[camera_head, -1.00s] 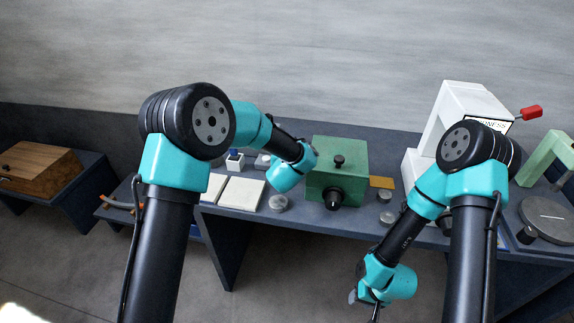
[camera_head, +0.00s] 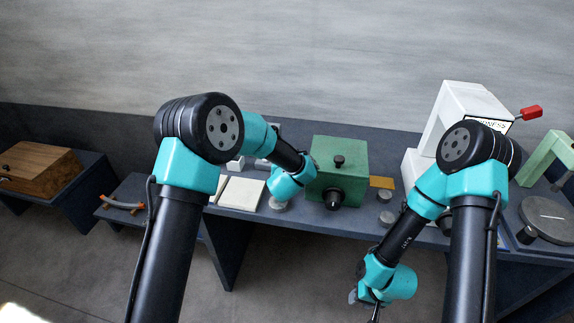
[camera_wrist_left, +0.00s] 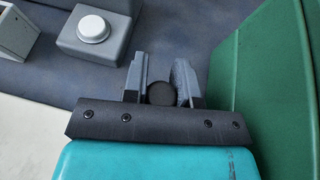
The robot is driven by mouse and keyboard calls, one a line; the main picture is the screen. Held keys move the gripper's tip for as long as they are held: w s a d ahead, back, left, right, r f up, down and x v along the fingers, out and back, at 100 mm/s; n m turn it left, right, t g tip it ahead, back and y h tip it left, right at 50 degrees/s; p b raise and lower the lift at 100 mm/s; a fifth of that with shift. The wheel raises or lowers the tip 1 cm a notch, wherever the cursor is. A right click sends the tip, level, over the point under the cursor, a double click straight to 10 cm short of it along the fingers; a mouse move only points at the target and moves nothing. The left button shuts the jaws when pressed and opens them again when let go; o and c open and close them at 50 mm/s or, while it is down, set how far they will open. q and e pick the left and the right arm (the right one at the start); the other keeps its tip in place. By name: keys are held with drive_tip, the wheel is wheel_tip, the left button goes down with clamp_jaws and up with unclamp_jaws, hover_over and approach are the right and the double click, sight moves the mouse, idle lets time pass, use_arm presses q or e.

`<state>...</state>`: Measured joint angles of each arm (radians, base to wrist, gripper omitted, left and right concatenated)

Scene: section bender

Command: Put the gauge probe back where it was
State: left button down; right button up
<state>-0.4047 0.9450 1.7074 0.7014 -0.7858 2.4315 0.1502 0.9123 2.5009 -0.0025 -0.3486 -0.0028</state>
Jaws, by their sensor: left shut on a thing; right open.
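The gauge probe appears to be the dark round-ended piece (camera_wrist_left: 161,93) between the jaws of my left gripper (camera_wrist_left: 161,85) in the left wrist view. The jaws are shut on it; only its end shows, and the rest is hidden. The gripper is over the bench, close beside a green box (camera_wrist_left: 285,90). In the head view my left wrist hides the jaws and probe, just left of the green box (camera_head: 340,170). My right gripper (camera_head: 368,303) is open, low in front of the bench. The probe's original place cannot be made out.
A grey block with a white button (camera_wrist_left: 93,28) lies left of the left jaws. White pads (camera_head: 242,193) lie left of the wrist, and small metal discs (camera_head: 385,196) lie right of the green box. A white press (camera_head: 462,115) stands further right.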

use_arm(q)
drive_tip(key=c, duration=0.9)
unclamp_jaws()
drive_tip(key=shift+r, duration=0.2)
drive_tip(key=v, duration=1.2)
